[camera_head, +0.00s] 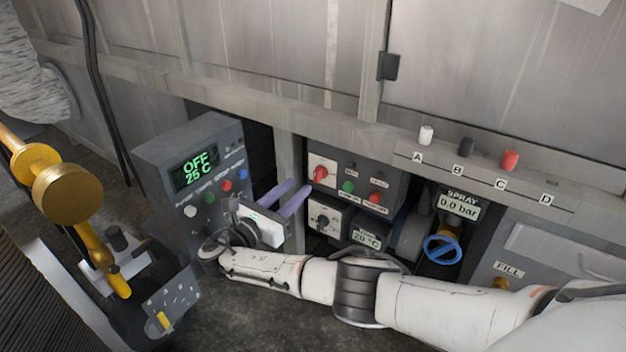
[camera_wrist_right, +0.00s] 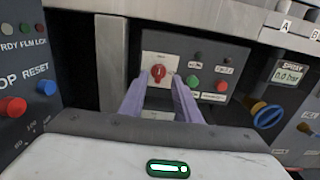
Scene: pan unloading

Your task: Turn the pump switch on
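A red rotary switch (camera_head: 321,174) on a white plate is set in a dark grey panel in the middle recess. It also shows in the right wrist view (camera_wrist_right: 161,72). A black rotary switch (camera_head: 324,219) sits below it. The labels are too small to read, so I cannot tell by text which is the pump switch. My right gripper (camera_head: 294,187) has two lavender fingers pointing at the red switch. In the right wrist view the fingertips (camera_wrist_right: 158,82) are apart, framing the switch with nothing between them. I cannot tell whether they touch the panel. My left gripper is not in view.
A control box (camera_head: 192,172) reading OFF 25 C stands left of my right gripper. A metal post (camera_head: 287,150) stands beside the recess. A blue valve wheel (camera_head: 442,249) and a spray gauge (camera_head: 460,202) are at right. Yellow pipework (camera_head: 80,215) stands at far left.

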